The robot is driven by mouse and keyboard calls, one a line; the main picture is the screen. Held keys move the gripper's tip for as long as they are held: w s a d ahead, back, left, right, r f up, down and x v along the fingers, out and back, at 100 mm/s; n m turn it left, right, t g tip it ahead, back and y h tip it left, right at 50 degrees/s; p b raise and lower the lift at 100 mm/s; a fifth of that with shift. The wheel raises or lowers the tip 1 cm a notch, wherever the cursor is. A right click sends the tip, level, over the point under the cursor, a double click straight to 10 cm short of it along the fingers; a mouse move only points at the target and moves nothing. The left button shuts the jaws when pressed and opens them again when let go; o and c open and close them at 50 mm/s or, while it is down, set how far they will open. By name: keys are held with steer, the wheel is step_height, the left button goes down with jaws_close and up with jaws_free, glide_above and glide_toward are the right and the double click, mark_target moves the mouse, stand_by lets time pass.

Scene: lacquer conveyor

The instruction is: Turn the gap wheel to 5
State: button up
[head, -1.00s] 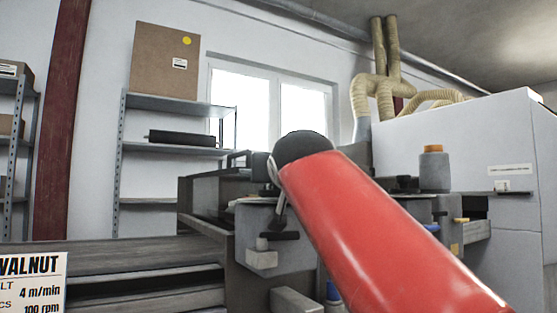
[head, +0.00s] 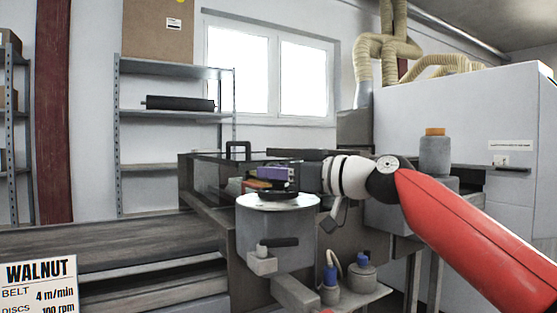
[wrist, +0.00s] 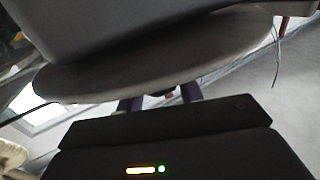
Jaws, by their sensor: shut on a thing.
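A black wheel (head: 279,195) sits on a round white dial plate (head: 254,203) on top of a grey drum housing (head: 262,226). I take it to be the gap wheel. My gripper (head: 277,181), with purple fingers, reaches in from the right and is shut at the wheel. In the wrist view the purple fingers (wrist: 160,97) show close under a large grey disc-shaped edge (wrist: 170,72); what they hold is mostly hidden. The dial's numbers and any pointer cannot be read.
Blue-topped containers (head: 362,270) stand low on the right. A grey bottle with an orange cap (head: 435,155) stands behind my arm. A WALNUT sign (head: 40,280) is at the lower left.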

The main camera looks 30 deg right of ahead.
steer(key=n+g+y+p, duration=0.1)
steer(key=n+g+y, duration=0.3)
steer(key=y, duration=0.1)
steer(key=shift+w+n+g+y, duration=0.1)
steer(key=shift+n+g+y, duration=0.3)
steer(key=n+g+y, duration=0.1)
steer(key=n+g, duration=0.1)
steer(key=n+g+y, duration=0.2)
steer(key=g, duration=0.1)
steer(key=shift+f, duration=0.1)
steer(key=shift+g, duration=0.5)
steer(key=o, duration=1)
steer(key=shift+c, duration=0.2)
steer(key=v, duration=0.7)
steer(key=shift+d, duration=0.4)
